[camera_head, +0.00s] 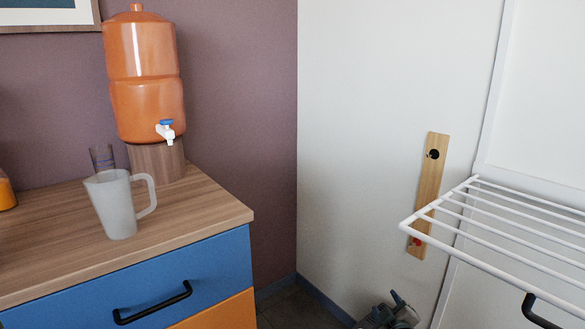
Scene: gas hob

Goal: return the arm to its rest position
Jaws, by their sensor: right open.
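My right gripper (393,306) shows at the bottom edge, right of centre, low in front of the white wall. It is dark grey, its jaws are open and I see nothing between them. Most of its arm is cut off by the frame edge. It is well apart from the counter and from the drying rack. My left gripper is not in view.
A wooden counter (190,215) at left bears a frosted pitcher (117,208), a glass (102,158) and an orange dispenser (146,75) on a wooden block. A blue drawer (215,262) is below. A white rack (500,225) juts in at right, near a wooden wall strip (427,190).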

